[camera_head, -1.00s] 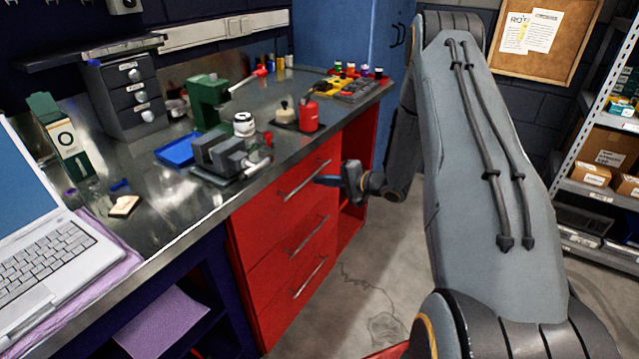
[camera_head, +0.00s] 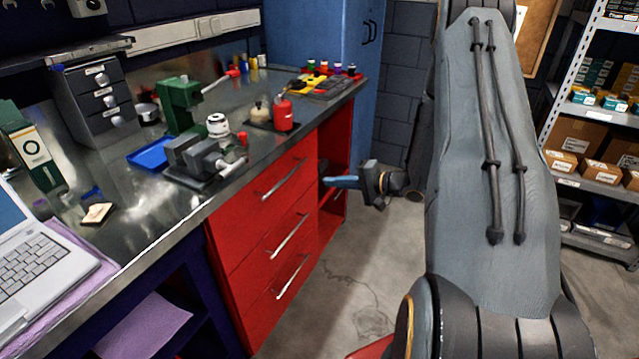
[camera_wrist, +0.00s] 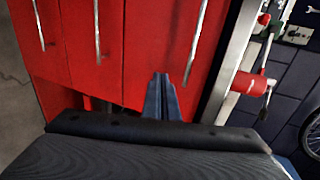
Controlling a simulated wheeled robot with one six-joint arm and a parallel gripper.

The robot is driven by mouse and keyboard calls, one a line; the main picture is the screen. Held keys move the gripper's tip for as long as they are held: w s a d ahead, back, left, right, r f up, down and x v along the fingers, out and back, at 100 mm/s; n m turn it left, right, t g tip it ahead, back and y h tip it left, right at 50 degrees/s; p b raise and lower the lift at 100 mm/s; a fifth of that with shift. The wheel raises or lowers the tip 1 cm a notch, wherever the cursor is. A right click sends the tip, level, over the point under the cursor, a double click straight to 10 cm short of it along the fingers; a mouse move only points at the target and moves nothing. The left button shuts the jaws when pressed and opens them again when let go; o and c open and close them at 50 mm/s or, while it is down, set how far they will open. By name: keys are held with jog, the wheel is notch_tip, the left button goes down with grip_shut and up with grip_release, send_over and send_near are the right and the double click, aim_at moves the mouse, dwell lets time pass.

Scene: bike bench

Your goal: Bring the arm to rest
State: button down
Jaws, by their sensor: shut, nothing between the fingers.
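My gripper (camera_head: 338,181) is in front of the red drawer cabinet (camera_head: 262,258), at its right end, below the level of the bench top. It points left in the head view. Its fingers are shut with nothing between them. In the wrist view the closed fingers (camera_wrist: 162,98) show at the middle, with the red drawer fronts (camera_wrist: 150,45) and their handles behind them. My arm stands folded at the right of the head view, and its upper link hides part of the room behind.
The metal bench top (camera_head: 160,215) holds a laptop (camera_head: 40,262), a grey vise (camera_head: 200,160), a blue tray (camera_head: 152,153) and a red bottle (camera_head: 283,114). A shelf unit (camera_head: 590,178) with boxes stands at the right. The floor (camera_head: 350,290) before the drawers is clear.

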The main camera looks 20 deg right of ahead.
notch_tip(320, 180, up, 7)
jog(key=s+a+n+g+h, duration=0.1)
jog(key=a+n+g+h, duration=0.3)
jog(key=h, duration=0.5)
jog(key=s+a+r+n+g, duration=0.1)
jog(key=s+a, duration=0.3)
jog(key=s, duration=0.5)
jog(key=s+a+r+n+g, duration=0.2)
jog(key=s+a+n+g, duration=0.1)
jog(key=s, duration=0.6)
jog(key=s+a+r+n+g, duration=0.1)
jog(key=s+a+n+g, duration=0.1)
jog(key=s+a, duration=0.4)
jog(key=s+g, duration=0.1)
jog(key=s, duration=0.2)
jog(key=shift+s+r, duration=0.35)
jog(key=shift+s, duration=0.05)
